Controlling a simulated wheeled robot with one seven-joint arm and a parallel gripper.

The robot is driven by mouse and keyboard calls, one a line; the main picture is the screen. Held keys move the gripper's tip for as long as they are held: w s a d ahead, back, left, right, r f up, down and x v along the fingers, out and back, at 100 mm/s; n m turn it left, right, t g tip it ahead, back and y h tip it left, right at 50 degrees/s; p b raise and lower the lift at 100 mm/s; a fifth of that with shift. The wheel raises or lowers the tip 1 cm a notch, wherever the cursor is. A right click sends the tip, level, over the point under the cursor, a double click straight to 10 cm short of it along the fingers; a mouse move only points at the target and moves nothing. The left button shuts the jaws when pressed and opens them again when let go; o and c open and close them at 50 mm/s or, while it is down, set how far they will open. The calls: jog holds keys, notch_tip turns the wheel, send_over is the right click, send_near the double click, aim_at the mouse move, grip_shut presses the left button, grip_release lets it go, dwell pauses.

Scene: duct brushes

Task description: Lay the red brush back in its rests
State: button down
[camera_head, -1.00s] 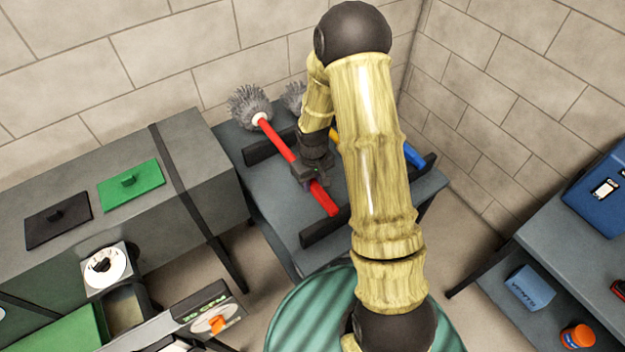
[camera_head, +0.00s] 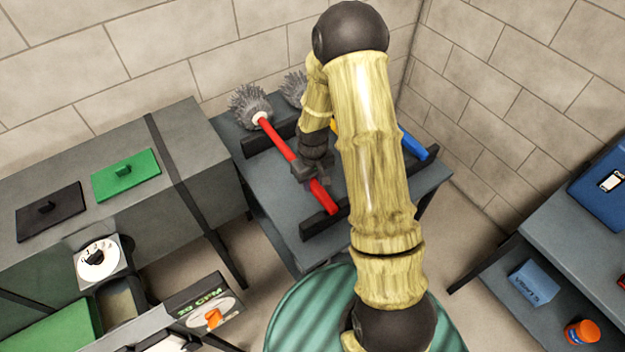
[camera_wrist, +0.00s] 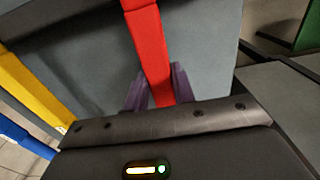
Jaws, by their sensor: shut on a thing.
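The red brush has a straight red handle (camera_head: 278,142) and a round grey bristle head (camera_head: 249,103) at the back left. My gripper (camera_head: 312,172) is shut on the lower half of the handle. In the wrist view, the red handle (camera_wrist: 146,40) runs between the two fingers of my gripper (camera_wrist: 158,92). The rests are two black bars on the grey table, a rear bar (camera_head: 262,143) and a front bar (camera_head: 318,224). The handle crosses over both bars in the head view. I cannot tell whether it touches them. My arm hides part of the bars.
A second grey brush head (camera_head: 294,88) shows behind my arm. A yellow handle (camera_wrist: 35,85) and a blue handle (camera_head: 413,146) lie to the right of the red one. A grey cabinet (camera_head: 205,150) stands close on the left, brick walls behind.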

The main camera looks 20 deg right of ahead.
jog(key=c, duration=1.1)
grip_release()
notch_tip(320, 180, up, 17)
jog(key=shift+r+b, duration=0.2)
jog(key=shift+b, duration=0.4)
jog(key=s+m+t, duration=0.1)
jog(key=s, duration=0.3)
jog(key=s+r+m, duration=0.1)
jog(key=s, duration=0.4)
jog(key=s+m+t, duration=0.1)
jog(key=s, duration=0.4)
jog(key=shift+s+r+m+t, duration=0.2)
jog(key=shift+r+m+t, duration=0.05)
jog(key=shift+m+t, duration=0.05)
